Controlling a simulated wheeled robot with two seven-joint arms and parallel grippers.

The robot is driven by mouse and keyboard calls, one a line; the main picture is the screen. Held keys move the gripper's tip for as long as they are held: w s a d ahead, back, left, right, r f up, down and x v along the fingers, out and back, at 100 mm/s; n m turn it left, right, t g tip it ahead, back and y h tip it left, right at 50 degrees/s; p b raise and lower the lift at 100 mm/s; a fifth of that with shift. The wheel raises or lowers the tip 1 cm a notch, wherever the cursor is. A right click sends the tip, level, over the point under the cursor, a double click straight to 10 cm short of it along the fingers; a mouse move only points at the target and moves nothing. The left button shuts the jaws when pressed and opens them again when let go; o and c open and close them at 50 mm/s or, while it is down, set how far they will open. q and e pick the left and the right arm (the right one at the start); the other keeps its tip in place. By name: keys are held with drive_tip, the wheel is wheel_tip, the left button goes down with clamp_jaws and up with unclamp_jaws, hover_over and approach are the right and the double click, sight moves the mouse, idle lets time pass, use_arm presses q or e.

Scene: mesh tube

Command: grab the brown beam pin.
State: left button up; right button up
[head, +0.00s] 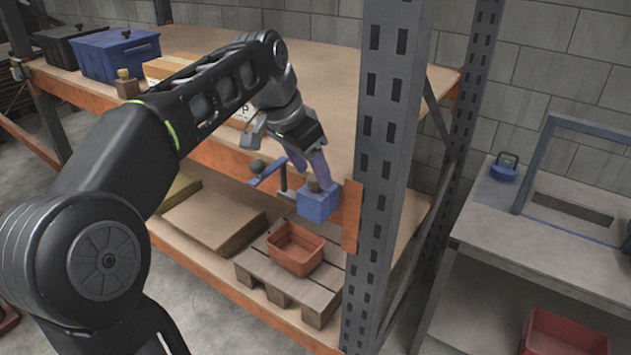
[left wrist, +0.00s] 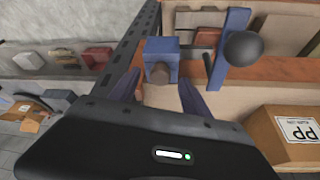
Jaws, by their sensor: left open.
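A small brown knob-like pin (head: 313,184) sticks up from a blue block (head: 318,205) at the beam's right end, beside the grey post. In the left wrist view the brown pin (left wrist: 158,74) stands before the blue block (left wrist: 161,50). My left gripper (head: 309,170) is open and empty. In the left wrist view its blue-violet fingers lie on either side of the pin; I cannot tell whether they touch it. My right gripper is not in view.
A blue lever (head: 270,171) with a dark ball (left wrist: 243,49) stands close beside the blue block. The grey upright post (head: 388,130) is just right. A cardboard box (left wrist: 285,138) lies on the shelf. A red bin (head: 295,250) sits on a pallet below.

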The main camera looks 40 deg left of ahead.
use_arm(q)
drive_tip(key=shift+w+d+f, duration=0.1)
drive_tip(key=shift+w+f, duration=0.15)
drive_tip(key=shift+f, duration=0.4)
drive_tip(key=shift+c, duration=0.2)
clamp_jaws()
idle(0.3)
